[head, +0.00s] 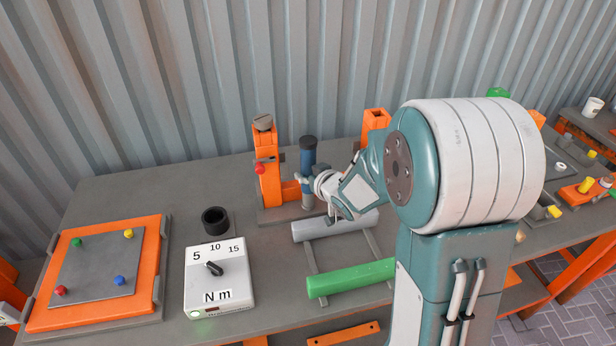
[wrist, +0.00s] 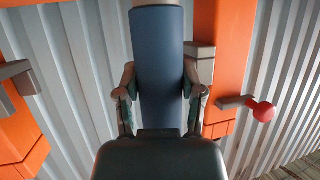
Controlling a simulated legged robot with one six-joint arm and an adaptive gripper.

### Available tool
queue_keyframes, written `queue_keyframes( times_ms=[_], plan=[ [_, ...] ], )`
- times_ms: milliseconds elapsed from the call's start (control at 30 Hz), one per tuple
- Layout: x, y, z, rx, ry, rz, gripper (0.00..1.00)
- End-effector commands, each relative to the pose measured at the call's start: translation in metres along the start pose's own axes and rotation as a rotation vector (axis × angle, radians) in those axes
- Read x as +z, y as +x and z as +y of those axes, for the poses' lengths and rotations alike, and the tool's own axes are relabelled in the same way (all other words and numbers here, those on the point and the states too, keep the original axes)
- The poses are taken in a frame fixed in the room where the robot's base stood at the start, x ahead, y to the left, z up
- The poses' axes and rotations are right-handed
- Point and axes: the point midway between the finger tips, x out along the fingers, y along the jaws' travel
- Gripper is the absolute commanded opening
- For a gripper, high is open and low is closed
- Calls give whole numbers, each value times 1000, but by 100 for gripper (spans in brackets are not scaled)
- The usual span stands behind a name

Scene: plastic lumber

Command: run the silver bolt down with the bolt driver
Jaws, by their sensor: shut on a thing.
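The bolt driver (head: 308,165) is a blue cylinder with a black top, standing upright at the orange stand (head: 267,180) on the bench. My gripper (head: 305,184) is shut around its body from the right. In the wrist view my gripper (wrist: 160,97) has a finger on each side of the blue driver (wrist: 157,55). The driver's lower end is hidden in the wrist view and too small to judge in the head view. I cannot make out the silver bolt in either view.
A torque box (head: 219,283) marked 5, 10, 15 N m and a black cup (head: 215,220) stand left of the stand. An orange tray (head: 50,319) with coloured knobs lies far left. Grey (head: 325,226) and green (head: 350,279) bars lie in front. A red knob (wrist: 263,111) juts from the stand.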

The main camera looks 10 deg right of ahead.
Motion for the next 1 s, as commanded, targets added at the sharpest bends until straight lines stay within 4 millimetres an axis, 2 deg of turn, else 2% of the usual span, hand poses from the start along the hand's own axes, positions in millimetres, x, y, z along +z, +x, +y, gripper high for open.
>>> queue_keyframes(
  times_ms=[500, 1000],
  plan=[
    [-34, -13, 0, 1, -3, 10, 0],
    [-36, -14, 0, 1, -2, 10, 0]
  ],
)
